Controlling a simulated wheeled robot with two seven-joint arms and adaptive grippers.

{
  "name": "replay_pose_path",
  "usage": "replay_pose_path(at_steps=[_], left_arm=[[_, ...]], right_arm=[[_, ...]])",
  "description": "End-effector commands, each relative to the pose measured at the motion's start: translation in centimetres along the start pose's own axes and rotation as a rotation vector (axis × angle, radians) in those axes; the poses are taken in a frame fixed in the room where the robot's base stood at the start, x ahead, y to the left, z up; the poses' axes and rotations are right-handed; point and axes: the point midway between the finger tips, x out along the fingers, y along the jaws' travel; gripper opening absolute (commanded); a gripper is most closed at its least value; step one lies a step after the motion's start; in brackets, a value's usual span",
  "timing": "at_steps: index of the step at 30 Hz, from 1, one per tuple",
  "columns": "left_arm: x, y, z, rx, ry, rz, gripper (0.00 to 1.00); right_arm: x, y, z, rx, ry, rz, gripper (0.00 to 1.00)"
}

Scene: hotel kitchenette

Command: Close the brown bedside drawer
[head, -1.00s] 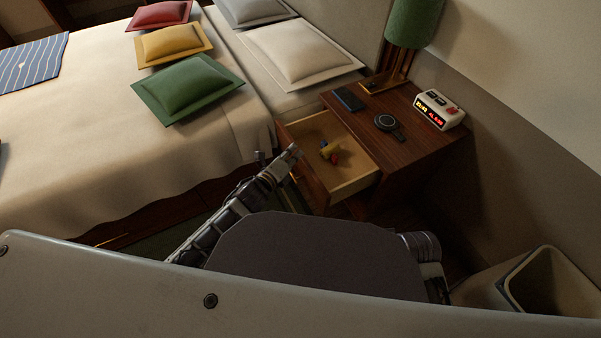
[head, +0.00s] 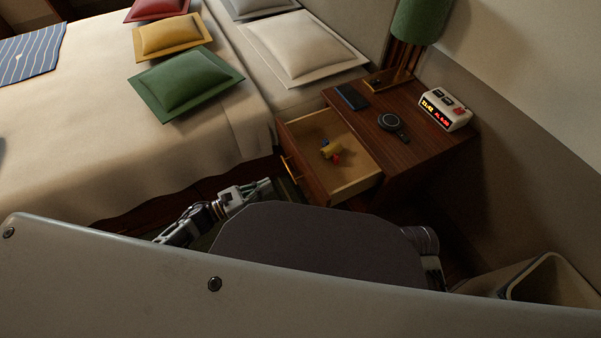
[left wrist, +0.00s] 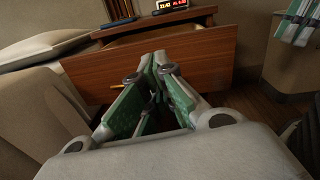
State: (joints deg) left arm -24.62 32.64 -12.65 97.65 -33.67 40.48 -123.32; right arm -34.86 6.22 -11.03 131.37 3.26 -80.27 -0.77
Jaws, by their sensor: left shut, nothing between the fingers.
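The brown bedside drawer (head: 305,172) stands open from the wooden nightstand (head: 425,150), with its pale inside showing. A small yellow, red and blue item (head: 331,150) lies in it. A thin brass-coloured handle (head: 289,171) is on its front. My left gripper (head: 268,186) is shut and empty, low in front of the drawer front, near the bed side. In the left wrist view the shut fingertips (left wrist: 157,62) point at the brown drawer front (left wrist: 212,62); I cannot tell whether they touch it.
The bed (head: 90,140) with several cushions borders the left side. A bin (head: 555,280) stands at lower right.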

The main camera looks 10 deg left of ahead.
Motion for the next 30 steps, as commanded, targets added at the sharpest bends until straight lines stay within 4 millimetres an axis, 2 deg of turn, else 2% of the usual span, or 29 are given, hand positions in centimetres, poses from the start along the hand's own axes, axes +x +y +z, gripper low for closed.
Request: replay_pose_path(at_steps=[4, 10, 23, 30], left_arm=[[-1.7, -0.9, -0.7, 0.069, 0.002, -0.054, 0.00], [-2.2, -1.2, -0.8, 0.097, 0.001, -0.074, 0.00], [-1.8, -1.2, -0.8, 0.094, 0.000, -0.073, 0.00], [0.0, -1.3, -0.8, 0.094, -0.001, -0.073, 0.00]], right_arm=[[0.1, 0.0, 0.3, 0.001, -0.006, 0.000, 0.40], [0.0, 0.0, 0.1, 0.000, -0.003, 0.001, 0.40], [-0.2, 0.1, -0.5, -0.001, 0.010, 0.003, 0.40], [-0.5, 0.1, -0.8, -0.002, 0.019, 0.002, 0.40]])
